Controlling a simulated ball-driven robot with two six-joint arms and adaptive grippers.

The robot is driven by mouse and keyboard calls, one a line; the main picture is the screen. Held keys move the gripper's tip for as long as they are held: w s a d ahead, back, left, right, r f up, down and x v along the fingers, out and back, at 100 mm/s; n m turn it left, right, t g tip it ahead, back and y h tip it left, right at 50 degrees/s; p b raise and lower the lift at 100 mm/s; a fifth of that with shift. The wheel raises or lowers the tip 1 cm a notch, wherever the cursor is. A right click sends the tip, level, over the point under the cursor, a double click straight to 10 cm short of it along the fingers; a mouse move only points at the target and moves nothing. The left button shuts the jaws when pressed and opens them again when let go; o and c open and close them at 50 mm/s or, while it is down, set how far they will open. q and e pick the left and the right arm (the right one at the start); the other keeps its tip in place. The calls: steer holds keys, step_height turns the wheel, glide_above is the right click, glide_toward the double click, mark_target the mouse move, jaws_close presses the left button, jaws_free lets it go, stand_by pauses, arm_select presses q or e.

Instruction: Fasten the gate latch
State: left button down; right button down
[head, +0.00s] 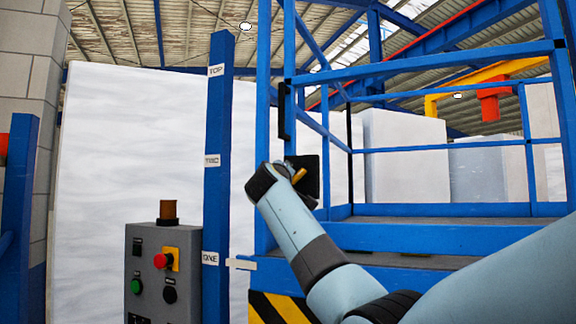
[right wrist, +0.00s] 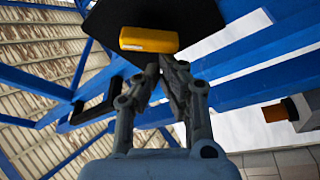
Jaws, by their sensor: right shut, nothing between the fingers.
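The gate latch shows as a black plate (head: 311,172) with a yellow bar (head: 299,175) on the blue gate frame (head: 289,60). In the right wrist view, the black plate (right wrist: 195,15) and yellow bar (right wrist: 148,39) are straight ahead at the top. My right gripper (right wrist: 154,70) is shut and empty, its tips just below the yellow bar in that view. I cannot tell whether they touch the plate. In the head view my right wrist partly covers the latch and hides the fingers. My left gripper is not in view.
A black pull handle (head: 282,111) is on the blue upright above the latch. A grey control box (head: 150,255) with a red button stands at the left, beside a labelled blue post (head: 217,120). A blue platform (head: 440,238) with railings extends right.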

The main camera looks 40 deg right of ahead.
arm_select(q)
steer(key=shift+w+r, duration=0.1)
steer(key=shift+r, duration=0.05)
arm_select(e)
steer(key=shift+w+f, duration=0.15)
steer(key=shift+f, duration=0.35)
stand_by(1.3)
